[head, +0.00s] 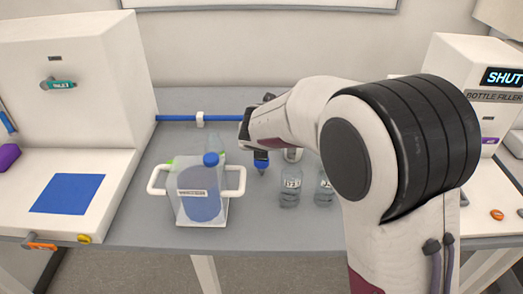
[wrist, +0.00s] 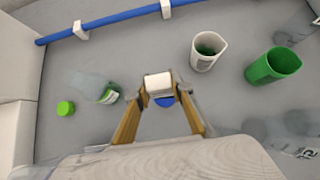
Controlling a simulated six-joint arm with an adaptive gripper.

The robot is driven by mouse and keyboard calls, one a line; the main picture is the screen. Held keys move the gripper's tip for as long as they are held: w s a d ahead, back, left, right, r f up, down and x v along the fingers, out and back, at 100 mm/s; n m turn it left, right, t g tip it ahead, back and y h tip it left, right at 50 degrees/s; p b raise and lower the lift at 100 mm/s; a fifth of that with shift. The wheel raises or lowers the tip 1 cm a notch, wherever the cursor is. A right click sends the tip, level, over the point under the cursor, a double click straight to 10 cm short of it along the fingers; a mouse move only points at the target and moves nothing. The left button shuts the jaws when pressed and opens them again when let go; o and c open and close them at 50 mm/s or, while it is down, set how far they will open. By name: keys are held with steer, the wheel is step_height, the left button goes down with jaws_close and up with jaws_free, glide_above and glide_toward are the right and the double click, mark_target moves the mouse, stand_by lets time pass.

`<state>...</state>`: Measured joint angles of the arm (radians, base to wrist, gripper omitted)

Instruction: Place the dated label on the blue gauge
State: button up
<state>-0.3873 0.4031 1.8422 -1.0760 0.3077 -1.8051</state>
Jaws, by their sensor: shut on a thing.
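My gripper (wrist: 162,92) is shut on a small white and blue piece (wrist: 159,85), white on top with blue below. In the head view my gripper (head: 260,155) hangs above the grey bench, right of a clear carrier, with a blue tip below it. I cannot tell whether this piece is the dated label or the blue gauge. A flat blue square (head: 68,193) lies on the white surface at the left. No separate dated label can be made out for certain.
The clear two-handled carrier (head: 224,212) holds a blue-capped bottle (head: 200,200). The wrist view shows a white cup (wrist: 207,52), a green cup (wrist: 272,66) and a green-capped clear bottle (wrist: 66,107). A blue rail (head: 175,118) crosses behind.

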steer(key=shift+f, duration=1.4)
steer(key=shift+f, duration=0.15)
steer(key=o, duration=0.7)
steer(key=shift+s+r, duration=0.35)
steer(key=shift+r, duration=0.25)
steer(key=shift+v, duration=5.5)
